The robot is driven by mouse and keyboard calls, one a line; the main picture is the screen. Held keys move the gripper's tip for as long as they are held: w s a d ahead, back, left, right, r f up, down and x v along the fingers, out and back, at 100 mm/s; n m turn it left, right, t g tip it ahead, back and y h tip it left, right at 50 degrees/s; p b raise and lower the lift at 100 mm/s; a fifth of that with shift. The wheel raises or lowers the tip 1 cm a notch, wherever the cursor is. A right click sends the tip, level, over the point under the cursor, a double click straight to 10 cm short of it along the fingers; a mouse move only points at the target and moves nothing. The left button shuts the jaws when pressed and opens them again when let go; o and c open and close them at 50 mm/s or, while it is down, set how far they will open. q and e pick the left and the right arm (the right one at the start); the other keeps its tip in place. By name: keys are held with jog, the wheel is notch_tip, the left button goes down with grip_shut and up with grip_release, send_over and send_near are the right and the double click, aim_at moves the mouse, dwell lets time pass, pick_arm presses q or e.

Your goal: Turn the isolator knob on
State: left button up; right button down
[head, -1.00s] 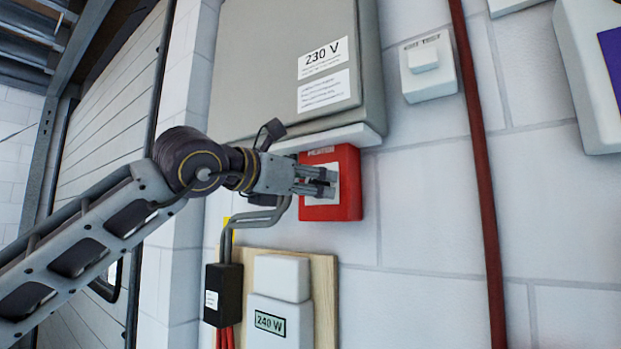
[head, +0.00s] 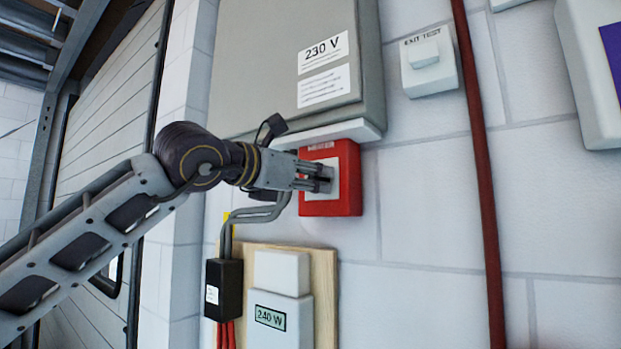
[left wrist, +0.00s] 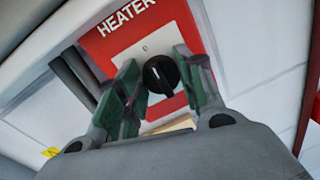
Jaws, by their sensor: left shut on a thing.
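The red isolator box labelled HEATER (head: 345,203) is fixed to the wall under the grey cabinet. It also shows in the left wrist view (left wrist: 97,55), with a pale plate and a small 0 mark on it. The black round knob (left wrist: 160,75) stands on that plate. A short pale line on the knob seems to lie toward the 0 side, but I cannot be sure. My left gripper (head: 322,180) is at the box front, its green-padded fingers (left wrist: 163,84) on either side of the knob, shut on it. In the head view the fingers hide the knob. My right gripper is not in view.
The grey 230 V cabinet (head: 300,85) is just above the box. Grey cables (head: 248,214) and a black box (head: 223,290) are below left. A white 240 W unit (head: 280,318) is below. A red pipe (head: 480,170) and an EXIT TEST switch (head: 428,62) are to the right.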

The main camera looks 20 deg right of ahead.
pick_arm(q)
jog(key=shift+m+b, duration=0.55)
jog(key=shift+m, duration=1.05)
jog(key=m, duration=0.4)
jog(key=shift+s+y, duration=0.1)
jog(key=shift+y, duration=0.2)
jog(key=m, duration=0.4)
jog(key=shift+s+d+m+y, duration=0.1)
jog(key=shift+d+m+y, duration=0.05)
jog(key=shift+m+y, duration=0.2)
jog(key=m, duration=0.4)
jog(key=shift+m+t, duration=0.3)
jog(key=shift+m, duration=0.05)
jog(key=shift+f, duration=0.1)
jog(key=o, duration=1)
